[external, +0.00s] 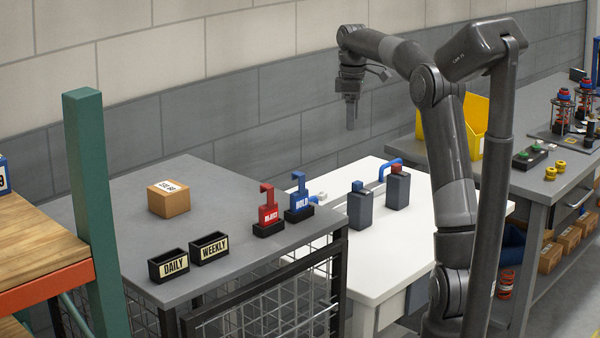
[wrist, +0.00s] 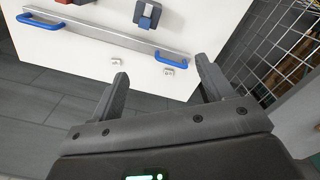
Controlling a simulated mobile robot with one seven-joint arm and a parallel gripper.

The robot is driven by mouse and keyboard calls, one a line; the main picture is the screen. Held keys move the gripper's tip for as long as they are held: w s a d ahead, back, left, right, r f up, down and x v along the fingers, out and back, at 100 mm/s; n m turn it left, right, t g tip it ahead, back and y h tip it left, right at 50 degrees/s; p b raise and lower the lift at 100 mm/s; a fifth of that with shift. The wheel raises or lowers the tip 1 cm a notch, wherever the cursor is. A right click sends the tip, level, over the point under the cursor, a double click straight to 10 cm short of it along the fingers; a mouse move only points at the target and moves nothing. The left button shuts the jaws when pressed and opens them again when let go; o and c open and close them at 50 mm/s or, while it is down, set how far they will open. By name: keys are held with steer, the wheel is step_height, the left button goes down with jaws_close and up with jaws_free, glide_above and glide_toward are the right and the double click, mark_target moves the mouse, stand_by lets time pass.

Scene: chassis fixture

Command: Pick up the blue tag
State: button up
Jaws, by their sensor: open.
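The blue tag (external: 299,198), lettered HOLD and with a hooked top, stands upright in a black base on the grey table at its right end. A red tag (external: 268,210) stands in a similar base just left of it. My gripper (external: 351,122) is raised above and to the right of the blue tag, well apart from it, pointing down. In the wrist view my gripper (wrist: 162,69) shows two fingers spread apart with nothing between them. I do not see the blue tag in the wrist view.
A white table (external: 375,262) holds two dark containers (external: 361,206) with blue and red tops. Black bins (external: 168,266) and a cardboard box (external: 168,198) sit on the grey table (external: 120,215). A blue-handled bar (wrist: 95,35) and wire mesh (wrist: 290,45) show in the wrist view.

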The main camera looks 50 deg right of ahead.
steer(key=shift+c, duration=0.4)
steer(key=m, duration=0.7)
glide_toward(300, 191)
steer(key=shift+w+d+f, duration=0.15)
steer(key=shift+w+d, duration=0.5)
steer(key=shift+d, duration=0.15)
steer(key=shift+s+a+f, duration=0.1)
steer(key=shift+s+a, duration=0.1)
steer(key=shift+s, duration=0.1)
steer(key=f, duration=1)
steer(key=shift+a+f, duration=0.2)
steer(key=shift+f, duration=0.15)
